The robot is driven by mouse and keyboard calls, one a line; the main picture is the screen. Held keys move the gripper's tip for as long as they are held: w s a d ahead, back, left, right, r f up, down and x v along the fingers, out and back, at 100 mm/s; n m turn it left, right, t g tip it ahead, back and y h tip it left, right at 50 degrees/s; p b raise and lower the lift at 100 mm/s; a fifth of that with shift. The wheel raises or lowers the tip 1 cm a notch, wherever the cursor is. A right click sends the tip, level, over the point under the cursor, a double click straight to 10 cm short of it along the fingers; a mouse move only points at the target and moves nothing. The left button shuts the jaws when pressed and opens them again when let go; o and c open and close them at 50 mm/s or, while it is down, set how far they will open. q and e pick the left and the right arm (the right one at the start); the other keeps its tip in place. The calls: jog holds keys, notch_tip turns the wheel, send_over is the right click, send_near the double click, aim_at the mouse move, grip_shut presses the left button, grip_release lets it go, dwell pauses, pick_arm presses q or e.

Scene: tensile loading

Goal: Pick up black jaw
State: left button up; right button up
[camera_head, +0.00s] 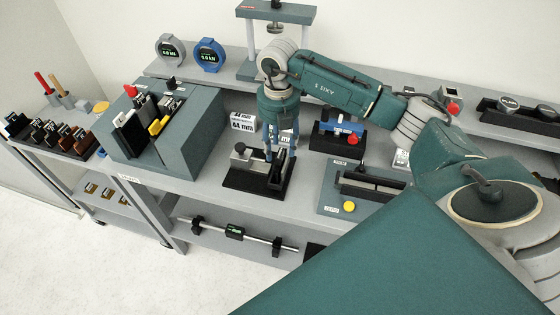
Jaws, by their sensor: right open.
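My right gripper (278,146) points straight down over the grey bench, with its blue fingers apart. Its fingertips are at a black fixture (258,178) with a flat base and an upright block; I cannot tell whether they touch it. Black jaw-like pieces (129,132) stand in the slots of a teal block to the left, beside yellow ones. Another black piece (17,124) stands at the left end of a rack on the side cart. I cannot tell which of these is the black jaw. My left gripper is not in view.
The teal slotted block (196,140) stands left of the gripper. White "44 mm" blocks (243,121) and a black stand with a blue clamp (338,130) are close behind. A teal plate (340,200) with a yellow button lies right. A teal frame (245,40) stands on the back shelf.

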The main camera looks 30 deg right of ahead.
aim_at(278, 154)
jog(key=shift+w+a+f+p, duration=0.15)
jog(key=shift+f+p, duration=0.45)
jog(key=shift+f, duration=1.2)
grip_shut()
jog(key=shift+w+r, duration=0.1)
jog(key=shift+w, duration=0.05)
